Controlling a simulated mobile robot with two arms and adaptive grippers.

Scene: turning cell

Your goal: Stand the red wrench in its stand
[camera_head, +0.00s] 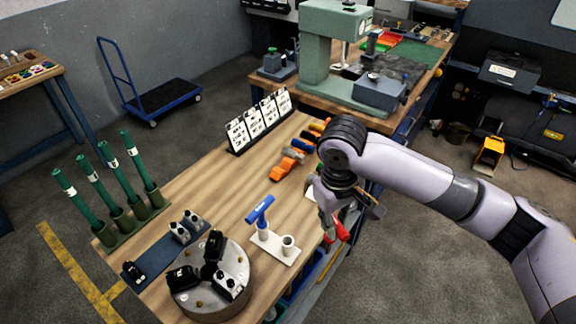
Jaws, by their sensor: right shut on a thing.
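My right gripper (334,214) hangs over the right edge of the wooden bench, with its fingers partly hidden by its own body. It is shut on the red wrench (341,230), whose red part shows below the fingers. The rest of the wrench is hard to make out. A white stand (268,246) lies on the bench to the left of the gripper. A blue T-handled wrench (261,211) stands in its left socket. Its right socket (288,242) looks empty. The gripper and the red wrench are apart from the stand. My left gripper is not in view.
A round three-jaw chuck (211,285) sits at the bench's near end. Green cylinders (103,187) stand in a rack at the left edge. Bare wood is free left of the stand.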

